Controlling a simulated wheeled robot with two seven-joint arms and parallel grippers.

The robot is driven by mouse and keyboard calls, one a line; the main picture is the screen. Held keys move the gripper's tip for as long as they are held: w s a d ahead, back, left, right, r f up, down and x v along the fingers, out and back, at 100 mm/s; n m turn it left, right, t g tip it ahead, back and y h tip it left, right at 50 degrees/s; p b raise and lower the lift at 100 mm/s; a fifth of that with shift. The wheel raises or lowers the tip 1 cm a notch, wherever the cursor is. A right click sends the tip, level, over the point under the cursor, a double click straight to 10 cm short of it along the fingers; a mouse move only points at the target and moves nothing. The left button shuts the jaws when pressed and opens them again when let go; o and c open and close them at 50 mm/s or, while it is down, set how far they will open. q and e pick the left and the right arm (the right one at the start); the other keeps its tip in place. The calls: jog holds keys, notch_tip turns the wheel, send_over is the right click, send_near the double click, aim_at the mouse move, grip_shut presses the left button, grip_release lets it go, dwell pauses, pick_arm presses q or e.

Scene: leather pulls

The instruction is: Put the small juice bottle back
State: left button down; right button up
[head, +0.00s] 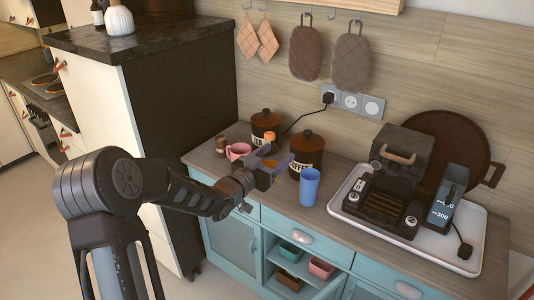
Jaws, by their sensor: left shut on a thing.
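My left gripper (268,168) is over the left part of the wooden counter, in front of the canisters. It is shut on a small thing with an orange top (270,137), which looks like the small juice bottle. The bottle's lower part is mostly hidden by the gripper, and I cannot tell whether it touches the counter. My right gripper is not in view.
A blue cup (309,187) stands right of the gripper. A coffee canister (307,152), another canister (266,122) and a pink cup (238,151) stand close by. A white tray (430,244) with appliances fills the right. Below is an open cabinet shelf (272,272) with bowls.

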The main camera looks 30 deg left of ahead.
pick_arm(q)
jog(key=s+d+f+n+y+b, duration=0.1)
jog(key=s+d+f, duration=0.2)
jog(key=d+f, duration=0.2)
jog(key=s+d+f+y+b, duration=0.1)
jog(key=s+d+f+b, duration=0.1)
jog(key=d+f, duration=0.4)
jog(key=shift+s+d+n+y, duration=0.4)
jog(key=shift+s+d, duration=0.05)
jog(key=shift+d, duration=0.85)
